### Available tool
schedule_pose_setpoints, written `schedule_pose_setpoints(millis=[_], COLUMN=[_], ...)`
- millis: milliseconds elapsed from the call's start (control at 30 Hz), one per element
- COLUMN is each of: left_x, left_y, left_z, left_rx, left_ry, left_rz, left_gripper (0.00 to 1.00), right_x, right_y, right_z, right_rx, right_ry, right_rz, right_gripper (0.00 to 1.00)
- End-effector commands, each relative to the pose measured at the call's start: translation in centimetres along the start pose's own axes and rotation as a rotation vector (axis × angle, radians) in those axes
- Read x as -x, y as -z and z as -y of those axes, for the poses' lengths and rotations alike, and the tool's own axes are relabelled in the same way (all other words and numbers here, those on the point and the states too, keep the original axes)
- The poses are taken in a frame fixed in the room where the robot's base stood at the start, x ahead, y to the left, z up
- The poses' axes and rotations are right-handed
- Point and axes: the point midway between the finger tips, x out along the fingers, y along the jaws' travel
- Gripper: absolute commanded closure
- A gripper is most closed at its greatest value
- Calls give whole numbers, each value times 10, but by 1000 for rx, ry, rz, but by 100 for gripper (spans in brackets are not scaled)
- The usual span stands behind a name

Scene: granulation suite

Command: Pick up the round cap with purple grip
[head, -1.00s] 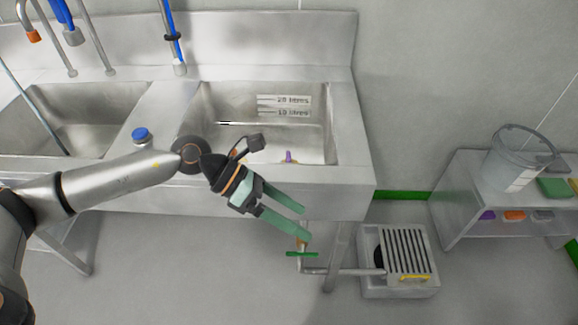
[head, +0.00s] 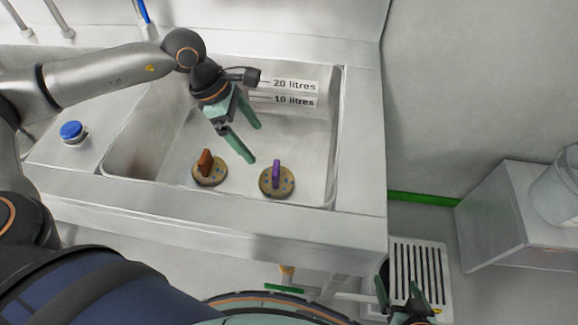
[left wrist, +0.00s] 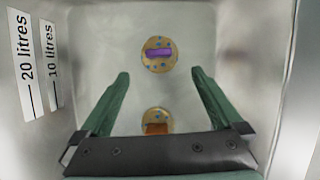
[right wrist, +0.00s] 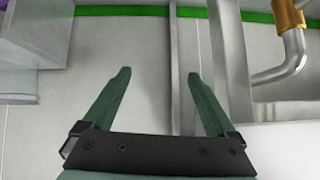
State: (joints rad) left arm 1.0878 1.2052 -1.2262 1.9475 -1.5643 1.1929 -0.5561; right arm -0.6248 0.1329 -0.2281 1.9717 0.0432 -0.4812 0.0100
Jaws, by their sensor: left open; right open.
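The round cap with purple grip (head: 277,181) lies on the sink basin floor, its upright purple grip on top. It also shows in the left wrist view (left wrist: 159,55), ahead of and between the fingers. A similar round cap with an orange-brown grip (head: 209,170) lies to its left; in the left wrist view it is partly hidden behind the gripper body (left wrist: 156,120). My left gripper (head: 252,143) is open and empty, above the basin, up and left of the purple-grip cap. My right gripper (head: 408,300) is open and empty, low beside the floor grate.
The sink basin (head: 340,120) has steep walls and a front rim close to both caps. A slatted floor grate (head: 420,265) and a grey bench (head: 505,215) are at right.

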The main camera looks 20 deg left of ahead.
Motion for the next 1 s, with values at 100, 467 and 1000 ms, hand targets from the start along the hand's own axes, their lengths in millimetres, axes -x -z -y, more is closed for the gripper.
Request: schedule_pose_setpoints(millis=[100,467,1000], left_x=[-13,-65,-128], left_y=[5,5,5], left_z=[0,1,0], left_rx=[0,0,0], left_ry=[0,3,1], left_rz=[1,1,1], left_gripper=[0,0,0], right_x=[-8,-4,-7], right_y=[-7,-22,-16], right_z=[4,9,6], right_rx=[2,3,7], right_ry=[12,21,17], right_rz=[0,33,18], right_gripper=[8,8,8])
